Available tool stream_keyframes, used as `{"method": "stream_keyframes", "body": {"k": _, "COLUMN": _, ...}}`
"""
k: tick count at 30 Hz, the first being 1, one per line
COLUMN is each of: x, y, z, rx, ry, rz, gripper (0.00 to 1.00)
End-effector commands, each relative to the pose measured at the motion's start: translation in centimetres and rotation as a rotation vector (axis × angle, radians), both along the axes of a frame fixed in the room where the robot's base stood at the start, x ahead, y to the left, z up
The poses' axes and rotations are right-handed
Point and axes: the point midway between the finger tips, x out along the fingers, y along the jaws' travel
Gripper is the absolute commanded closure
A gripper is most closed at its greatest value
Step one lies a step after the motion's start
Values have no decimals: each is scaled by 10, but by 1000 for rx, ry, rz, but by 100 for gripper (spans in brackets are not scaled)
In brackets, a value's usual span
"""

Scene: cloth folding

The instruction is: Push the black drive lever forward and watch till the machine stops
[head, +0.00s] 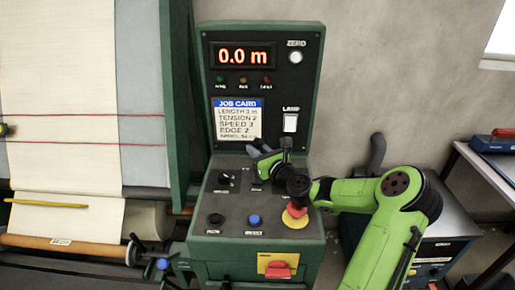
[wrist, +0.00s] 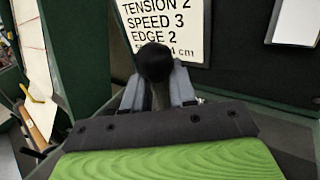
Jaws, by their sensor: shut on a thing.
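The black drive lever's round knob (wrist: 154,62) stands between the two grey fingers of my gripper (wrist: 158,88) in the wrist view. The fingers are shut on the lever just below the knob. In the head view my gripper (head: 262,152) is over the sloping top of the green control console (head: 312,225) and hides most of the lever. The display (head: 243,56) reads 0.0 m in red.
A job card (head: 237,120) lists length, tension 2, speed 3 and edge 2. A red-and-yellow stop button (head: 295,213), a blue button (head: 254,220) and a black button (head: 216,219) are on the console. Cream cloth (head: 65,215) hangs over a roller at left. A side bench stands right.

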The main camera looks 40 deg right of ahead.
Motion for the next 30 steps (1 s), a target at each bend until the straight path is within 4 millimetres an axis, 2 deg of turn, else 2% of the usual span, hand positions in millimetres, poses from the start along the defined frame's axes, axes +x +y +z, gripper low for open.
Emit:
{"method": "stream_keyframes", "body": {"k": 1, "x": 2, "y": -1, "z": 10, "rx": 9, "ry": 3, "rz": 0, "gripper": 100}}
{"method": "stream_keyframes", "body": {"k": 10, "x": 13, "y": -9, "z": 15, "rx": 74, "ry": 85, "rz": -1, "gripper": 100}}
{"method": "stream_keyframes", "body": {"k": 22, "x": 28, "y": -20, "z": 14, "rx": 167, "ry": 205, "rz": -1, "gripper": 100}}
{"method": "stream_keyframes", "body": {"k": 30, "x": 41, "y": -29, "z": 1, "rx": 199, "ry": 248, "rz": -3, "gripper": 100}}
